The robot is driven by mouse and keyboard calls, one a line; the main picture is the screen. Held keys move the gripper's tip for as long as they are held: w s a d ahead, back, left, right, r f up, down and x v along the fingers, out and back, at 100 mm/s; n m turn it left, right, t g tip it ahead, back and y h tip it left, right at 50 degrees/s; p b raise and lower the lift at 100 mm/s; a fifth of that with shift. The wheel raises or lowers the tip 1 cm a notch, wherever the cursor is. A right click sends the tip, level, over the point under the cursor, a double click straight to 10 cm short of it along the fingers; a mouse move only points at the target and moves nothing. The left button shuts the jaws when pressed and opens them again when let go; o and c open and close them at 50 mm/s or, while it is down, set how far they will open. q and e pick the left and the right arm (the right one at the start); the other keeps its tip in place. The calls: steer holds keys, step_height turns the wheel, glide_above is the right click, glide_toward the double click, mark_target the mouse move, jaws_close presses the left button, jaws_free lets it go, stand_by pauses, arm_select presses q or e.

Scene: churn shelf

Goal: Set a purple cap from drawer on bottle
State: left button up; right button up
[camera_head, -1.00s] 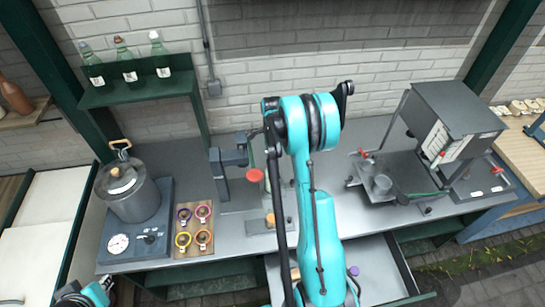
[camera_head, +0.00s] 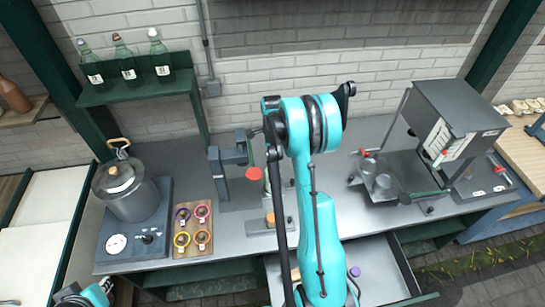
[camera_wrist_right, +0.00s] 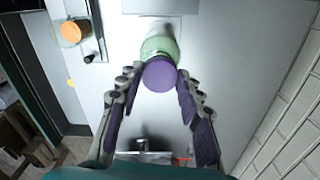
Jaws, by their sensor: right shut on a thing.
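In the right wrist view, my right gripper (camera_wrist_right: 162,84) is shut on a purple cap (camera_wrist_right: 160,75). The cap lies in line with a green bottle (camera_wrist_right: 158,45), over its top; I cannot tell whether they touch. In the head view, my teal right arm stands in the middle and hides its gripper, the held cap and this bottle. The open drawer (camera_head: 378,262) is at the bottom, with another purple cap (camera_head: 354,271) in it, right of my arm. My left gripper (camera_head: 95,295) is at the bottom left edge, partly cut off; its jaws are unclear.
Several bottles stand on a green shelf (camera_head: 130,92). A pot (camera_head: 128,195) and a board with coloured rings (camera_head: 193,230) are at left. A lever press (camera_head: 232,158) stands near my right arm. A grey machine (camera_head: 450,115) is at right.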

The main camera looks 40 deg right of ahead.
steer(key=o, duration=0.8)
steer(key=shift+c, duration=0.8)
steer(key=shift+r, duration=0.1)
steer(key=shift+r+p, duration=1.6)
steer(key=shift+r, duration=1.85)
